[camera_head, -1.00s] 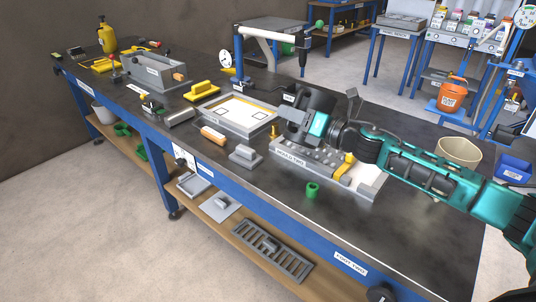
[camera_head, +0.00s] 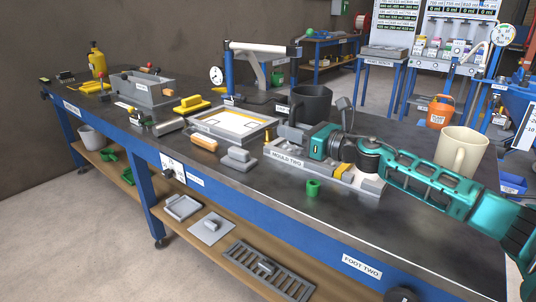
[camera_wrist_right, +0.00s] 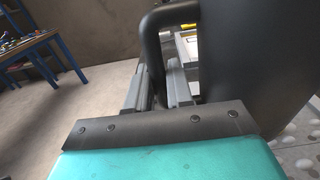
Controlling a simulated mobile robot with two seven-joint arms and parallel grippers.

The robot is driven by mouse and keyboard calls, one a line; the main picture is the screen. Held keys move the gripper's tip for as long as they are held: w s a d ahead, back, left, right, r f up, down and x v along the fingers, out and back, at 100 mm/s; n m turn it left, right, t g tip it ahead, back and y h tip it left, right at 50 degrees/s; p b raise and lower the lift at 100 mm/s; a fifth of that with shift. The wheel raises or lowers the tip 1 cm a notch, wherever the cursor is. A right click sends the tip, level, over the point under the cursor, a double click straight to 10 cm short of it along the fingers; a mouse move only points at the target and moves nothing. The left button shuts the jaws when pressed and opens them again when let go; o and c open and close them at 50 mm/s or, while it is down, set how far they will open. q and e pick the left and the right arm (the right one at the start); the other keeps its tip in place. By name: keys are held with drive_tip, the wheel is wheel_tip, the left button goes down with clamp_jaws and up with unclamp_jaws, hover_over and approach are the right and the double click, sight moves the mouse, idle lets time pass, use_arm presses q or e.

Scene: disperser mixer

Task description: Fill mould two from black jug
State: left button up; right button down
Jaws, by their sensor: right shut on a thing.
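The black jug (camera_head: 314,102) is above the back of the mould labelled MOULD TWO (camera_head: 318,174), near the middle of the bench, and looks close to upright. In the right wrist view the handle (camera_wrist_right: 152,52) is between the fingers, and the dark jug body (camera_wrist_right: 238,60) fills the right side. The arm and jug hide part of the mould's top. I cannot see the jug's contents or whether its base touches anything. My left gripper is out of view.
A grey framed tray (camera_head: 235,123) lies left of the mould. A grey block (camera_head: 238,159), an orange-handled tool (camera_head: 204,144) and a green cup (camera_head: 313,187) are near the front edge. A cream jug (camera_head: 462,152) stands at the right. Bare bench top lies front right.

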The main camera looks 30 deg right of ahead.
sight(293, 110)
drive_tip(key=shift+r, duration=0.15)
wheel_tip(293, 110, up, 4)
drive_tip(key=p, duration=0.3)
drive_tip(key=shift+p, duration=0.3)
idle(0.5)
